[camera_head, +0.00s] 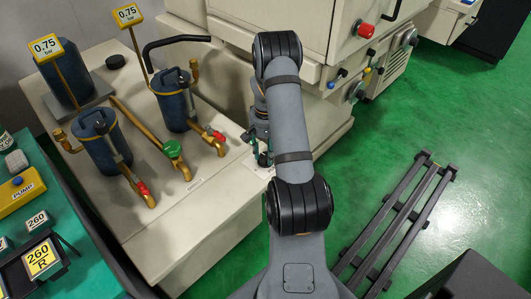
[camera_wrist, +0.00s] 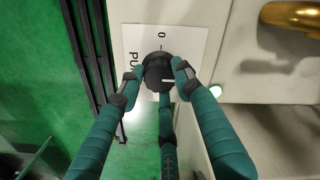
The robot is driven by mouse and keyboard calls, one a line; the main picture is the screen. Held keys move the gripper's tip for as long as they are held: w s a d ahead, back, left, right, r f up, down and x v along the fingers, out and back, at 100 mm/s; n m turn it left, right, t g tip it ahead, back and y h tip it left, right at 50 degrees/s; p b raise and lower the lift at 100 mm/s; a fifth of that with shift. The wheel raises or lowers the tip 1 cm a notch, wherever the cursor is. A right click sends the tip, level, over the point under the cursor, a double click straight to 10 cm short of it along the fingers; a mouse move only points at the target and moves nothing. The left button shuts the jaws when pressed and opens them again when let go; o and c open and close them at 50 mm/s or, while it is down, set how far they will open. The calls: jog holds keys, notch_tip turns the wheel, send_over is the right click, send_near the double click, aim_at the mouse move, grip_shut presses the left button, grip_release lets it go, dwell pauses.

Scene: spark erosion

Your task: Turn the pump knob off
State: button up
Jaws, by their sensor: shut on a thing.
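The pump knob (camera_wrist: 157,74) is small, round and black in the wrist view. It sits on a white label plate (camera_wrist: 190,40) with a "0", a dash and the letters "PU" showing; the rest of the word is hidden. A short white line shows near the knob's right side. My gripper (camera_wrist: 160,70) has its teal fingers closed around the knob, two at its sides and another below. In the head view my gripper (camera_head: 262,152) is at the right edge of the cream bench; the knob cannot be made out there.
The cream bench (camera_head: 230,208) carries blue canisters (camera_head: 170,100), brass pipes, a green valve handle (camera_head: 173,148) and red-handled valves. A cream machine (camera_head: 330,40) stands behind my arm. Dark rails (camera_head: 400,215) lie on the green floor.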

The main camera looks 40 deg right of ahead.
aim_at(265, 155)
jog(key=n, duration=0.4)
jog(key=shift+w+n+b, duration=0.1)
jog(key=shift+n+b, duration=0.2)
jog(key=shift+b, duration=0.1)
jog(key=n, duration=0.4)
jog(key=shift+n, duration=0.3)
jog(key=n, duration=0.4)
jog(key=shift+n, duration=0.3)
jog(key=shift+a+n, duration=0.1)
jog(key=shift+n, duration=2)
jog(key=o, duration=1.2)
jog(key=shift+c, duration=0.2)
jog(key=shift+r, duration=0.1)
notch_tip(265, 155, up, 12)
